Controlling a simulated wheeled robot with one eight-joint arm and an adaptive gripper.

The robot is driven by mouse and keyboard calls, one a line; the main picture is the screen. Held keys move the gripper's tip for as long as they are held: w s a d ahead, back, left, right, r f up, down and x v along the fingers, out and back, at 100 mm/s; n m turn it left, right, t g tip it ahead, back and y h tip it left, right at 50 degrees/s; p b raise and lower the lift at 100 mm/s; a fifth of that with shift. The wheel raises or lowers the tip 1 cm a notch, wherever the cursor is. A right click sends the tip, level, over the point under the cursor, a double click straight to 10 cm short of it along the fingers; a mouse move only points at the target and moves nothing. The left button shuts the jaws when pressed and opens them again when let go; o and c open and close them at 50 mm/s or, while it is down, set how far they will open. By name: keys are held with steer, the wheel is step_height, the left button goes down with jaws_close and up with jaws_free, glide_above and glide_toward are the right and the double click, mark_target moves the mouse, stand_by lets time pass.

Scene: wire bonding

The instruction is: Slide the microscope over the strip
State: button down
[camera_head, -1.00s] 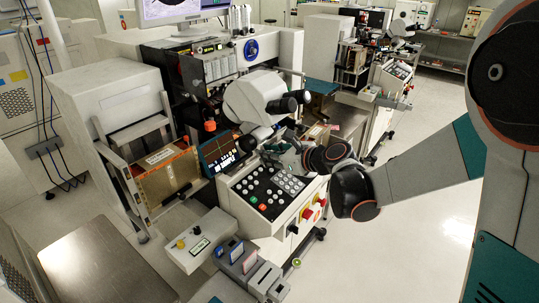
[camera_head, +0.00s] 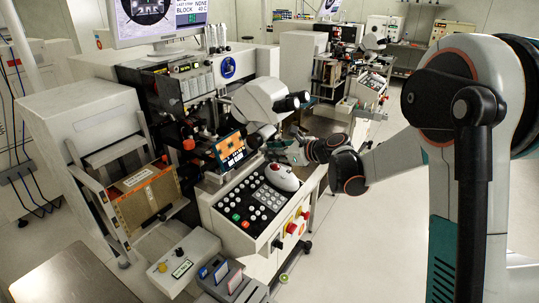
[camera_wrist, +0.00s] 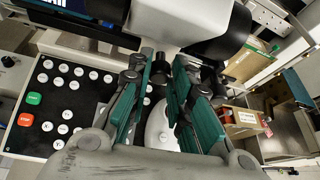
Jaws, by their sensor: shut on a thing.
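The microscope (camera_head: 258,102) is white with black eyepieces, at the middle of the head view above the bonder's front. Its white underside shows at the top of the wrist view (camera_wrist: 180,18). My gripper (camera_wrist: 160,72) has teal fingers, closed around a dark knob (camera_wrist: 160,64) below the microscope body. In the head view my gripper (camera_head: 287,151) is just right of and below the microscope, partly hidden by my wrist. I cannot make out the strip in any view.
A button panel (camera_head: 245,205) with a white mouse (camera_head: 283,177) lies below my gripper. A magazine box (camera_head: 150,193) is further left, and a control box (camera_head: 183,262) is in front. The floor at right is clear.

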steer(key=c, duration=1.4)
jaws_free()
steer(key=shift+c, duration=0.2)
steer(key=shift+s, duration=0.1)
steer(key=v, duration=1.1)
steer(key=shift+s+d+r, duration=0.2)
steer(key=shift+s+d, duration=0.05)
steer(key=shift+d, duration=0.05)
